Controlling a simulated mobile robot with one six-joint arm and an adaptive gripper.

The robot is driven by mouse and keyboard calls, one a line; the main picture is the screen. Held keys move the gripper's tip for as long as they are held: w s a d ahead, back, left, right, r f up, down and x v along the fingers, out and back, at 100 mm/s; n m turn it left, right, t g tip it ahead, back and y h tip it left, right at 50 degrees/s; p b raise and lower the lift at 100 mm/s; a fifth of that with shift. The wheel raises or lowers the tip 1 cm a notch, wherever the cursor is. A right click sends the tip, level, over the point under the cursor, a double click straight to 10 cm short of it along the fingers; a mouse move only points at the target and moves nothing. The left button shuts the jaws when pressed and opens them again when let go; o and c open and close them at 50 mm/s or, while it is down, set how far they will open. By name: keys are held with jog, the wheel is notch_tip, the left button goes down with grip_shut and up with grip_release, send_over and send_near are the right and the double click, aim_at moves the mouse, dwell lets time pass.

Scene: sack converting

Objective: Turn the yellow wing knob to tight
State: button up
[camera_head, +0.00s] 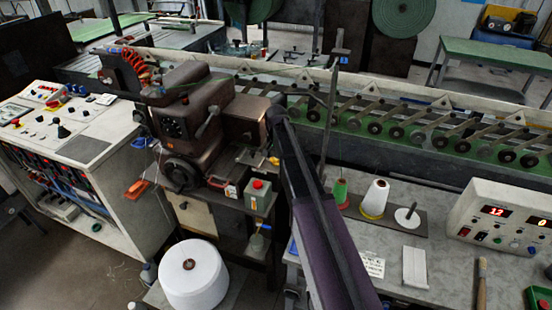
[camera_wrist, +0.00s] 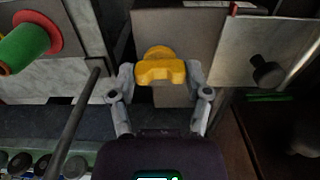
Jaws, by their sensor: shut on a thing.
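The yellow wing knob (camera_wrist: 160,70) is in the upper middle of the wrist view, in front of a grey-brown metal plate. My gripper (camera_wrist: 160,78) has one finger on each side of the knob's wings and is shut on it. A tight mark or scale on the knob cannot be made out. In the head view, a small yellow part (camera_head: 273,160) shows beside the brown machine head (camera_head: 200,120). My dark arm covers the area to its right, and my fingers cannot be made out there.
A thin dark rod (camera_wrist: 72,125) and a green spool (camera_wrist: 24,46) lie left of my gripper in the wrist view. A pale plate with a black knob (camera_wrist: 267,72) is at the right. In the head view, a white thread cone (camera_head: 375,197) stands on the right bench.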

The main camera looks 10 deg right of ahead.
jog(key=shift+s+m, duration=0.15)
jog(key=shift+m, duration=0.15)
jog(key=o, duration=1.2)
jog(key=shift+c, duration=0.2)
jog(key=shift+n, duration=0.4)
